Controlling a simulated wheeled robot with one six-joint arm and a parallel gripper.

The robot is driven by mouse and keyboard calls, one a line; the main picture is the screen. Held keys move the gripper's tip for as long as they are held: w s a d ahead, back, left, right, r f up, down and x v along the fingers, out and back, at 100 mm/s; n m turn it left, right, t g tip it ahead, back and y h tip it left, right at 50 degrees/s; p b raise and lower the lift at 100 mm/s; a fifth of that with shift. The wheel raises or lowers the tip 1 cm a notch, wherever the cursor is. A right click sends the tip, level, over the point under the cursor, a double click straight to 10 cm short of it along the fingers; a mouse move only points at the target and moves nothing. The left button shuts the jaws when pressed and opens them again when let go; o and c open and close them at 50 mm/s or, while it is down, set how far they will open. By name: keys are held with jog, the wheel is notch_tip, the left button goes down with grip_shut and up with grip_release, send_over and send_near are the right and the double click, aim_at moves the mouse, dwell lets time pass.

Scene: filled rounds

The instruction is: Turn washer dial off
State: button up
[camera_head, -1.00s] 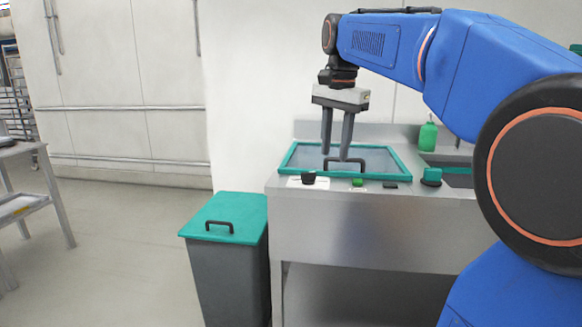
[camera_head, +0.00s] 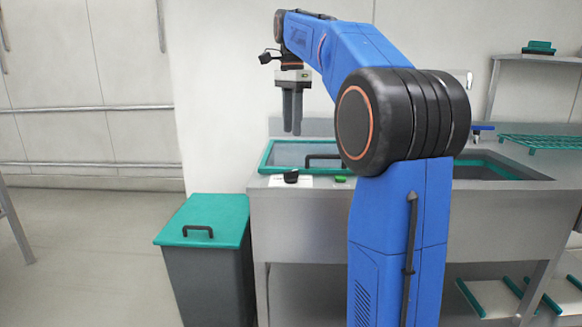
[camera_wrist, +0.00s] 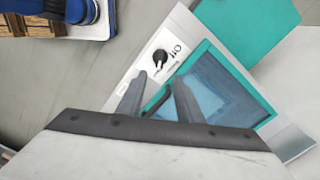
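The washer dial (camera_head: 291,177) is a small black knob on a white label at the front edge of the steel counter. In the wrist view the dial (camera_wrist: 160,57) has a pointer, and large letters on its label are too blurred to read surely. The washer lid (camera_head: 268,158) is shut, with a teal frame, a glassy panel and a dark handle (camera_head: 322,158). My gripper (camera_head: 292,133) points down above the lid, higher than the dial and apart from it. In the wrist view my gripper (camera_wrist: 158,86) has its fingers spread with nothing between them.
A green button (camera_head: 340,179) sits right of the dial. A grey bin with a teal lid (camera_head: 204,220) stands left of the counter. A sink with a green rack (camera_head: 545,144) is at the right. Open floor lies in front of the left wall.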

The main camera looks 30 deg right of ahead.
aim_at(292, 171)
notch_tip(292, 171, down, 13)
dwell(0.4)
grip_shut()
